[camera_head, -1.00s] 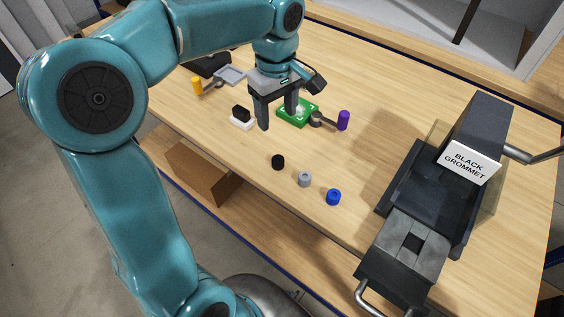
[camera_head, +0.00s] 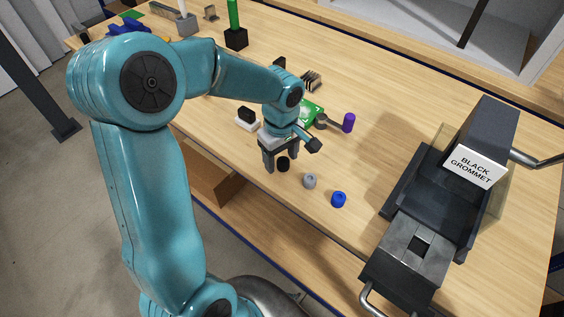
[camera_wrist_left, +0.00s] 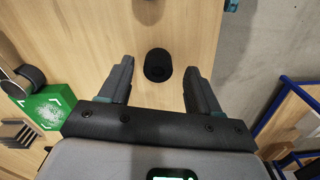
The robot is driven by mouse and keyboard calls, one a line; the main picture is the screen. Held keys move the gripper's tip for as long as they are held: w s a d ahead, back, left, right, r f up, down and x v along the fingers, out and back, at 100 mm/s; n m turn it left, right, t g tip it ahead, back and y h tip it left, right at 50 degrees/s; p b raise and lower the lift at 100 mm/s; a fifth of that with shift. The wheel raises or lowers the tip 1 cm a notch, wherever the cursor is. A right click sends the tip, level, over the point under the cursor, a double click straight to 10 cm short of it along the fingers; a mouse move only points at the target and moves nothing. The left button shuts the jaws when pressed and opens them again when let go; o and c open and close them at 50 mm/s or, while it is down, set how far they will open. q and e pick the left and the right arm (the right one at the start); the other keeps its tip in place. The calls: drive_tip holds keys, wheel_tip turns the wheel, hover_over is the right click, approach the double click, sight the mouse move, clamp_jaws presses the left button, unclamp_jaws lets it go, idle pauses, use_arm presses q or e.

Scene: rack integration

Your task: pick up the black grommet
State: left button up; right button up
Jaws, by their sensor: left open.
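The black grommet (camera_head: 283,164) stands on the wooden table near its front edge, at the left end of a short row with a grey grommet (camera_head: 310,181) and a blue grommet (camera_head: 339,199). My left gripper (camera_head: 284,168) is open and empty, pointing down over the black grommet. In the left wrist view the black grommet (camera_wrist_left: 158,65) lies between the lines of the two open fingers, a little beyond their tips, and nothing touches it. My right gripper is not in view.
A dark fixture (camera_head: 440,200) with a "BLACK GROMMET" sign (camera_head: 474,166) stands at the right. The table's front edge is close.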

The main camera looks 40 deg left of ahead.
use_arm(q)
drive_tip(key=shift+w+d, duration=0.1)
drive_tip(key=shift+w, duration=0.15)
drive_tip(key=c, duration=0.9)
drive_tip(key=shift+s, duration=0.15)
drive_tip(key=shift+c, duration=1.1)
